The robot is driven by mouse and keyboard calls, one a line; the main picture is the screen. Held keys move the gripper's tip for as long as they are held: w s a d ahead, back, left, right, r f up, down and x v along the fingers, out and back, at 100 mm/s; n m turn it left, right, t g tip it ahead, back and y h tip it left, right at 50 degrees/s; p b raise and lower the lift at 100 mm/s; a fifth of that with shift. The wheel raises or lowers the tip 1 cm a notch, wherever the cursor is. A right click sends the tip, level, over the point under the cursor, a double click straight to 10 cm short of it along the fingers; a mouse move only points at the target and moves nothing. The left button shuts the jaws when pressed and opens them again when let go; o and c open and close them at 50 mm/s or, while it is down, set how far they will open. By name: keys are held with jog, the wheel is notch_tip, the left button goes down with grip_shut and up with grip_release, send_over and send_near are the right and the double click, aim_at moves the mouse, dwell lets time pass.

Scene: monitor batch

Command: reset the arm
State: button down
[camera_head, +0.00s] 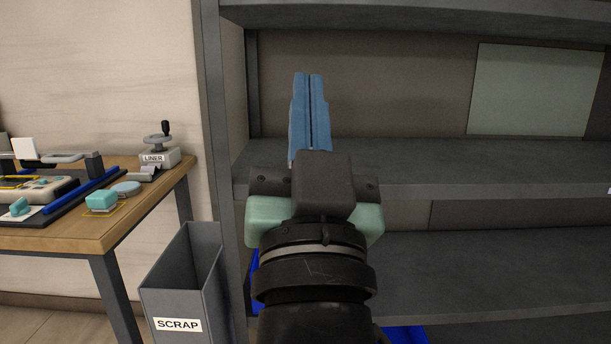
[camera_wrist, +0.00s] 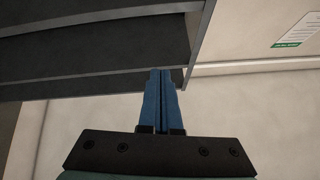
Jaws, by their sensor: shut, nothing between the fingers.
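My gripper (camera_head: 309,76) is in the middle of the head view, with its two blue fingers pointing up and away, in front of the grey shelf unit (camera_head: 400,165). The fingers lie side by side with only a thin dark line between them, shut and empty. In the wrist view the gripper (camera_wrist: 161,72) is also shut, with nothing at its tips. Behind it there the shelf unit (camera_wrist: 90,50) shows at the upper left, with the pale wall to the right. My arm hides part of the lower shelves in the head view.
A wooden table (camera_head: 90,235) at the left holds several tools and a box marked LINER (camera_head: 155,158). A grey bin marked SCRAP (camera_head: 185,285) stands between table and shelf unit. The visible shelf boards look mostly bare. A notice (camera_wrist: 296,30) hangs on the wall.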

jog(key=s+r+n+t+p, duration=0.2)
jog(key=s+r, duration=0.6)
jog(key=r, duration=0.2)
notch_tip(320, 180, up, 36)
jog(key=p, duration=3.7)
jog(key=shift+w+a+f, duration=0.15)
jog(key=shift+w+f, duration=0.1)
